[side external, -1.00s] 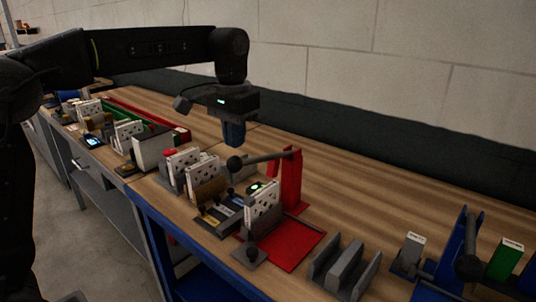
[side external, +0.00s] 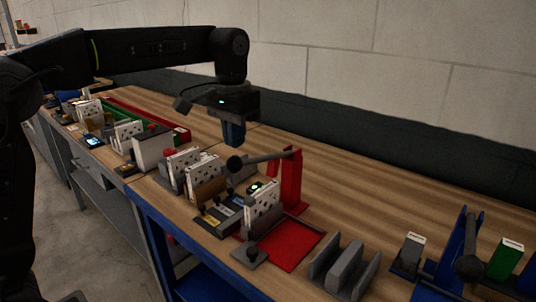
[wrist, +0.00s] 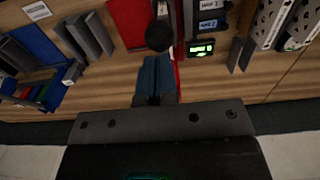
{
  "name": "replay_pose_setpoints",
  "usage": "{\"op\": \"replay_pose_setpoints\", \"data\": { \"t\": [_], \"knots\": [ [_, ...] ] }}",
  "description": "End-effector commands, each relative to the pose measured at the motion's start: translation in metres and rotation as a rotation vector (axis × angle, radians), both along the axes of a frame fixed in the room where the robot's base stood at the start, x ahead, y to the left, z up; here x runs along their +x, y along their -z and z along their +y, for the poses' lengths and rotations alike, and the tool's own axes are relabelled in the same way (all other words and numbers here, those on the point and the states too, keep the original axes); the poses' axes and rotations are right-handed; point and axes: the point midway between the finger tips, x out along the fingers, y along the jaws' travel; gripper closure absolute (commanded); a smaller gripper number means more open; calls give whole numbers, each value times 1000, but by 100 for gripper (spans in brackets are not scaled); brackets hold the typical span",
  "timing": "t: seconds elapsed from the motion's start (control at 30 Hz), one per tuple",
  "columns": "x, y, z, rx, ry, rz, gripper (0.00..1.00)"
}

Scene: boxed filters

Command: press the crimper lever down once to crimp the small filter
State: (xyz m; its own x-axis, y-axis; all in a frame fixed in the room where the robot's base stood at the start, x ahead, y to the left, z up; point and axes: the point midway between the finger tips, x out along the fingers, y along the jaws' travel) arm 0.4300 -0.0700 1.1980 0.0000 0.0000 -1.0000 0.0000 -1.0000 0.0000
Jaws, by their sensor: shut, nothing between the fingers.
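The red crimper stand (side external: 291,180) stands upright on the bench beside a red base plate (side external: 305,243). Its grey lever (side external: 265,158) is raised, sticking out to the left and slightly down from the top of the stand to a black ball knob (side external: 235,163). The knob shows in the wrist view (wrist: 158,36) just past my fingertips. My gripper (side external: 233,143) is shut and empty, pointing down with its blue fingers (wrist: 156,72) above and near the knob; contact is not visible. A white perforated filter (side external: 262,207) stands upright by the red plate; I cannot tell whether it is the small filter.
More white filters in holders (side external: 180,165) stand to the left. A small lit display (side external: 257,187) sits beside the stand. A grey slotted rack (side external: 345,265) and blue fixtures (side external: 464,255) are on the right. The bench behind the stand is clear up to the dark back strip.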

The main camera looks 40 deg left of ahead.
Motion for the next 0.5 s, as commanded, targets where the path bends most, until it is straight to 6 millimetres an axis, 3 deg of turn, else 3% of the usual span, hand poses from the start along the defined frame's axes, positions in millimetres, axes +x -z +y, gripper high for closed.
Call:
{"op": "replay_pose_setpoints", "data": {
  "t": [0.5],
  "knots": [
    [-1, 11, 0, 0, 0, 1, 100]
  ]
}}
